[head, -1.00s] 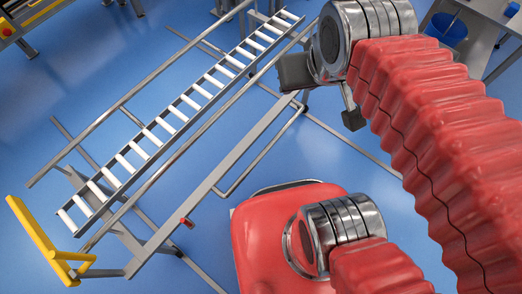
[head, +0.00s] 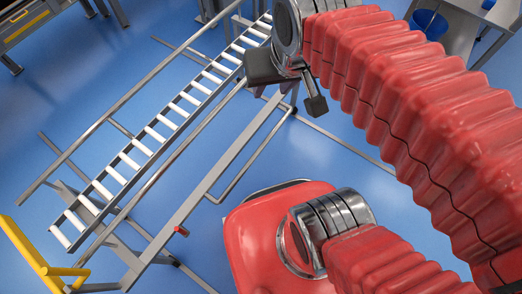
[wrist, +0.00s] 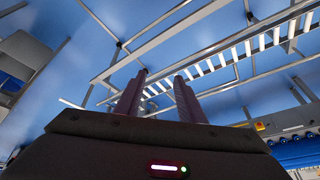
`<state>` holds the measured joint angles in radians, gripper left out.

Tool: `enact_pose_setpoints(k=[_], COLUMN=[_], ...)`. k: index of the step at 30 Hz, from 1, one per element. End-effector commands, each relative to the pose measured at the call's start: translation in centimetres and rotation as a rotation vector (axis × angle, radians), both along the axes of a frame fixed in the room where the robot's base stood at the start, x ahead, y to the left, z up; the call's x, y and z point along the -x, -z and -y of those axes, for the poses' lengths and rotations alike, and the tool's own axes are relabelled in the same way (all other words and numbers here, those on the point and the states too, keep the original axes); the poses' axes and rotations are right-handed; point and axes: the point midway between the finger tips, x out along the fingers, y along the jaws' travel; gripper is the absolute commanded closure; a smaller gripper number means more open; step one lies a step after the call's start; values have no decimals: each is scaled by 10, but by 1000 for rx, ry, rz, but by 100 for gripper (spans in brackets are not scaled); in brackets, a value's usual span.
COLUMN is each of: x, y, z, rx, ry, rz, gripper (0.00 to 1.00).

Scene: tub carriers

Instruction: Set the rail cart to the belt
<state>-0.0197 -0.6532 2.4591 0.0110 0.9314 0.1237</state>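The rail cart is a metal frame with a long row of white rollers (head: 172,124), lying diagonally across the left half of the head view. It has a yellow bar (head: 28,252) at its near left end and a small red-tipped lever (head: 181,231) on its near side rail. Its rollers also cross the wrist view (wrist: 262,41). My gripper (wrist: 160,88) has two dark fingers standing apart with nothing seen between them. In the head view its dark hand (head: 268,68) overlaps the cart's far end; whether it touches is unclear.
A grey structure with yellow parts (head: 28,22) stands at the upper left. A grey table (head: 470,12) with a blue bin (head: 430,22) is at the upper right. In the wrist view, blue shapes (wrist: 295,150) lie at the lower right. Blue floor is open right of the cart.

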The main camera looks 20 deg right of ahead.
Motion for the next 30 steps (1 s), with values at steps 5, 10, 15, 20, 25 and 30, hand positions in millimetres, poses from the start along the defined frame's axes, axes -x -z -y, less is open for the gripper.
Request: enact_pose_setpoints(k=[5,10,15,20,25,30], x=[-14,-26,-38,-50,-61,-71], y=[16,31,49,66,87,109], z=[6,12,19,26,35,44], rx=[-79,-157,-234,-306,-380,-454], ry=[126,256,387,511,645,778], rz=[-113,-220,-327,-427,-532,-639], gripper=[64,64,64,64,64,64])
